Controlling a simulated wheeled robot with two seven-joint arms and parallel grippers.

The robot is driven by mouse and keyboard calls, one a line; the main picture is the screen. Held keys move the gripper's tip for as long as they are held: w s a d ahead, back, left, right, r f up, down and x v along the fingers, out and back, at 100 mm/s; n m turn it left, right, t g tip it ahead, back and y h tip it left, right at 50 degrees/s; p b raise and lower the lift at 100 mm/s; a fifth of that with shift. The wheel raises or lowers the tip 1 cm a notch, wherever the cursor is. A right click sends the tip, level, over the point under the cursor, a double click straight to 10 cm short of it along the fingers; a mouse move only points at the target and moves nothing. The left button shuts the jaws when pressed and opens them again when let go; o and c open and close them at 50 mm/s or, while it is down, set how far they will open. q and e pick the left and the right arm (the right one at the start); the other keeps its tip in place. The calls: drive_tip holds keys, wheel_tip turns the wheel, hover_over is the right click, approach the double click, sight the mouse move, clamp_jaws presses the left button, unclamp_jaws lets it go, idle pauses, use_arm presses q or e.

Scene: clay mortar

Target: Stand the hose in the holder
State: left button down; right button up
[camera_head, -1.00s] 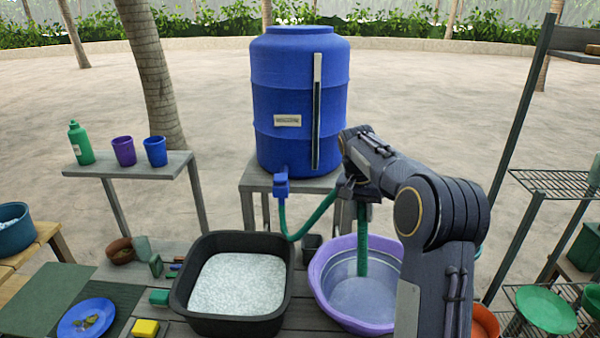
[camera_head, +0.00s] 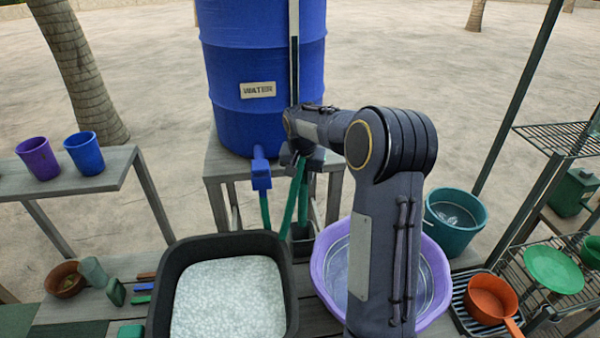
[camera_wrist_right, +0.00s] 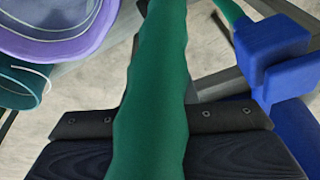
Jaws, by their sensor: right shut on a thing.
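The green hose (camera_head: 291,203) runs from the blue tap (camera_head: 262,176) of the water barrel, dips, and rises to my right gripper (camera_head: 300,158). My right gripper is shut on the hose near the barrel's lower right side. The hose's free part hangs below the jaws, over a small dark holder (camera_head: 301,246) behind the black tub. I cannot tell whether its end is inside the holder. In the right wrist view the hose (camera_wrist_right: 157,80) passes across the dark jaws (camera_wrist_right: 160,122), with the blue tap (camera_wrist_right: 272,52) at the right. My left gripper is not in view.
The blue barrel (camera_head: 262,60) stands on a grey stand. A black tub (camera_head: 180,262) of white grains and a purple basin (camera_head: 331,285) flank the holder in front. A teal bucket (camera_head: 452,232) and an orange pan (camera_head: 491,297) are at the right.

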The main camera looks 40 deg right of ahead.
sight(303, 214)
drive_tip(key=b+x, duration=0.3)
drive_tip(key=x, duration=0.1)
drive_tip(key=s+a+b+x, duration=0.1)
drive_tip(key=b+x, duration=0.1)
drive_tip(key=x, duration=0.2)
drive_tip(key=s+a+b+x, duration=0.1)
drive_tip(key=b+x, duration=0.2)
drive_tip(key=x, duration=0.1)
drive_tip(key=shift+f+b, duration=0.35)
drive_tip(key=shift+f, duration=0.1)
drive_tip(key=o, duration=1)
drive_tip(key=shift+c, duration=0.2)
drive_tip(key=shift+o, duration=0.2)
drive_tip(key=o, duration=0.8)
drive_tip(key=shift+c, duration=0.2)
drive_tip(key=shift+r, duration=0.1)
drive_tip(key=p+v, duration=0.7)
drive_tip(key=v, duration=0.3)
drive_tip(key=shift+r, duration=0.35)
drive_tip(key=shift+w+d, duration=0.1)
